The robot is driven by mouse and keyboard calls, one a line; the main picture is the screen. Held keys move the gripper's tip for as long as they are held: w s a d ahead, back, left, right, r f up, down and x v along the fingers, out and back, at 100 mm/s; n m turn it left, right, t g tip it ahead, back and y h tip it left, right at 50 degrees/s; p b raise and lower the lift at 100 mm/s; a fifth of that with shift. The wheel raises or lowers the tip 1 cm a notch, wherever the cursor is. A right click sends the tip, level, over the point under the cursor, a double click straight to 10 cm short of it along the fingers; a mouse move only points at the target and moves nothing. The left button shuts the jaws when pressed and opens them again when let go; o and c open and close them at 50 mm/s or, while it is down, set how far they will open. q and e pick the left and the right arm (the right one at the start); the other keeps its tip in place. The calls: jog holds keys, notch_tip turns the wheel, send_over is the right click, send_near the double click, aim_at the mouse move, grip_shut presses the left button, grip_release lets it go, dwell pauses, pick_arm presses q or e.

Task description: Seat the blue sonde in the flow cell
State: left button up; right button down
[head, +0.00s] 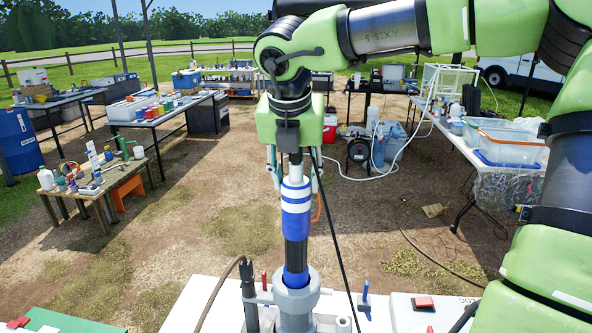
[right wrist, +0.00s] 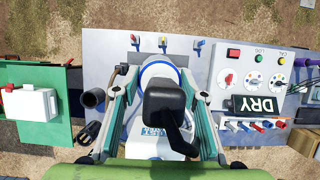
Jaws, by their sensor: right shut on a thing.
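The blue sonde (head: 295,228) is upright in the head view, with white bands near its top and a black stretch above its blue lower end. My right gripper (head: 295,184) points down and is shut on its upper part. The grey flow cell (head: 296,314) is directly below, and the sonde's lower end is at its mouth. I cannot tell how deep it sits. In the right wrist view, my right gripper (right wrist: 160,82) has its fingers on both sides of the sonde's top; a black part hides much of it. My left gripper is not in view.
A panel with a DRY display (right wrist: 258,107), knobs and switches stands right of the flow cell. A green surface with a white box (right wrist: 30,103) is at left. Equipment tables stand farther back.

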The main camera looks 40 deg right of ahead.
jog(key=shift+r, duration=0.1)
jog(key=c, duration=1.3)
grip_release()
jog(key=shift+o, duration=0.2)
jog(key=shift+s+a, duration=0.15)
jog(key=shift+r, duration=0.35)
jog(key=b+v, duration=0.1)
jog(key=v, duration=1)
jog(key=shift+a+b, duration=0.15)
jog(key=shift+b, duration=0.15)
jog(key=shift+s+r, duration=0.1)
